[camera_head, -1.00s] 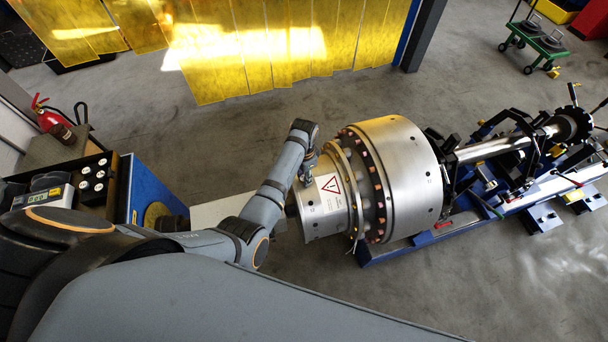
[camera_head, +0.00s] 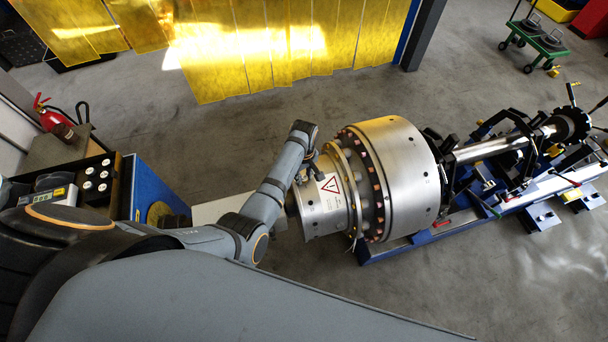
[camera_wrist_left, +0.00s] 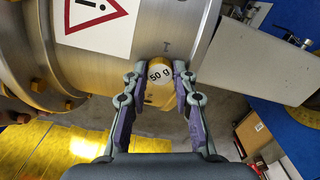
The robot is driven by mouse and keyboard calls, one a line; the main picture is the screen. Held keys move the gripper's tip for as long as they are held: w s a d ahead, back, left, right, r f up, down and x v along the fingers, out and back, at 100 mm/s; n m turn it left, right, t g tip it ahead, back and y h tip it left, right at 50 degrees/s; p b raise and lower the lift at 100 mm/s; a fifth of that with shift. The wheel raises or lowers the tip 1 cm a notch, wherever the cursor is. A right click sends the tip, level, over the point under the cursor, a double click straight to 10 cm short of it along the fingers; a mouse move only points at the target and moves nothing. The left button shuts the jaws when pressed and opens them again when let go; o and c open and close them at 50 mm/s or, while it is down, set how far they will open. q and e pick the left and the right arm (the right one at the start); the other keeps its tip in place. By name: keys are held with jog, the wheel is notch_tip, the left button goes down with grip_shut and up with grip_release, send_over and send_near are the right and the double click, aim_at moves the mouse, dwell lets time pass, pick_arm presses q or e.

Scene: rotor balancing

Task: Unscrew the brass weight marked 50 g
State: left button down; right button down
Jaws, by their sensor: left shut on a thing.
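The brass weight marked 50 g (camera_wrist_left: 160,73) sits at the lower edge of the rotor's silver hub in the left wrist view. Its white label faces the camera. My left gripper (camera_wrist_left: 157,85) is shut on it, one finger on each side. In the head view my left gripper (camera_head: 309,170) reaches the hub of the large silver rotor (camera_head: 395,170) from the upper left, and the weight is too small to tell there. The rotor carries a red triangle warning sign (camera_head: 331,187), also seen in the left wrist view (camera_wrist_left: 92,15). My right gripper is out of view.
The rotor rests on a blue balancing machine frame (camera_head: 420,241) with a shaft to the right. A dark tray with white-topped pieces (camera_head: 97,175) stands on the left bench. Yellow curtains (camera_head: 240,50) hang behind. Open floor lies in front.

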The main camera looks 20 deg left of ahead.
pick_arm(q)
jog(key=n, duration=1.1)
jog(key=shift+r, duration=0.1)
jog(key=n, duration=0.6)
jog(key=shift+n, duration=0.7)
jog(key=n, duration=0.5)
jog(key=c, duration=1)
grip_release()
jog(key=shift+c, duration=0.6)
